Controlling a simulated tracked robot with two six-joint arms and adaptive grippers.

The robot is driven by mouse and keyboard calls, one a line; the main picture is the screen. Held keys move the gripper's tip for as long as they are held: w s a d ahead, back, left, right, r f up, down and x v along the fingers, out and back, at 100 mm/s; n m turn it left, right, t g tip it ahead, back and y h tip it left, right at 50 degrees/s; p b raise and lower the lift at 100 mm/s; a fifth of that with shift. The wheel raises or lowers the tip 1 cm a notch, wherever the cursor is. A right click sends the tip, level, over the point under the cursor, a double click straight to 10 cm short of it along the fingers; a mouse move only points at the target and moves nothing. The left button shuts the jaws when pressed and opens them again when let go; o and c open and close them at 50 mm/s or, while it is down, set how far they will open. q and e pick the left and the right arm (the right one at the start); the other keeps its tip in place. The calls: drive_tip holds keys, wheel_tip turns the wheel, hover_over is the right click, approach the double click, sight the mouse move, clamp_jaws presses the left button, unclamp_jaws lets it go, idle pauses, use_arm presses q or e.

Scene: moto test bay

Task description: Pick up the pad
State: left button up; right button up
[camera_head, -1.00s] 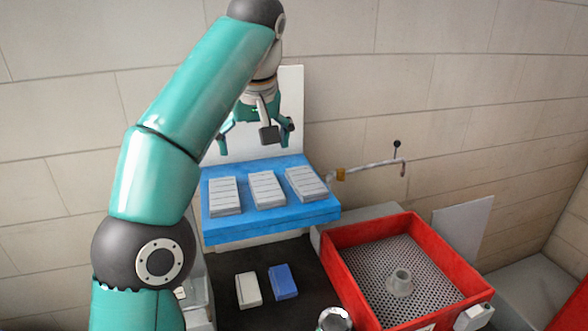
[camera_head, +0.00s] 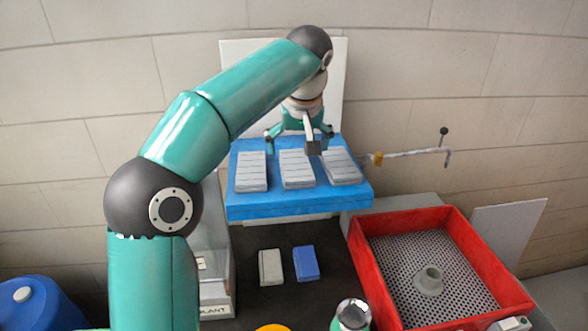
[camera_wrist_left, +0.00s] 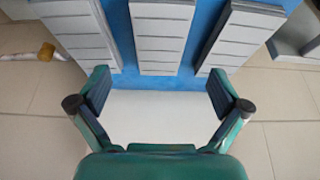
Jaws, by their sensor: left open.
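Three pale grey ribbed pads lie side by side on a blue shelf (camera_head: 300,204): left (camera_head: 251,171), middle (camera_head: 297,169) and right (camera_head: 341,167). I cannot tell which one the task means. My left gripper (camera_head: 300,138) is open and empty above the rear of the shelf, behind the middle pad. In the left wrist view its fingers (camera_wrist_left: 159,90) are spread wide over a white panel, apart from the pads. There the middle pad (camera_wrist_left: 162,35) lies ahead, between the finger lines. My right gripper is not in view.
A red tray (camera_head: 372,268) with a perforated floor and a grey hub (camera_head: 428,281) stands at right. A small grey block (camera_head: 270,267) and blue block (camera_head: 306,263) lie on the dark surface below. A thin rod (camera_head: 415,153) juts out right of the shelf. A white panel (camera_head: 235,80) stands behind.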

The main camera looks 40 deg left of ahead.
sight(296, 163)
use_arm(q)
drive_tip(key=shift+p+x, duration=0.45)
drive_tip(key=shift+x, duration=2.7)
drive_tip(key=shift+w+a+r, duration=0.1)
drive_tip(key=shift+w, duration=0.05)
drive_tip(key=c, duration=1)
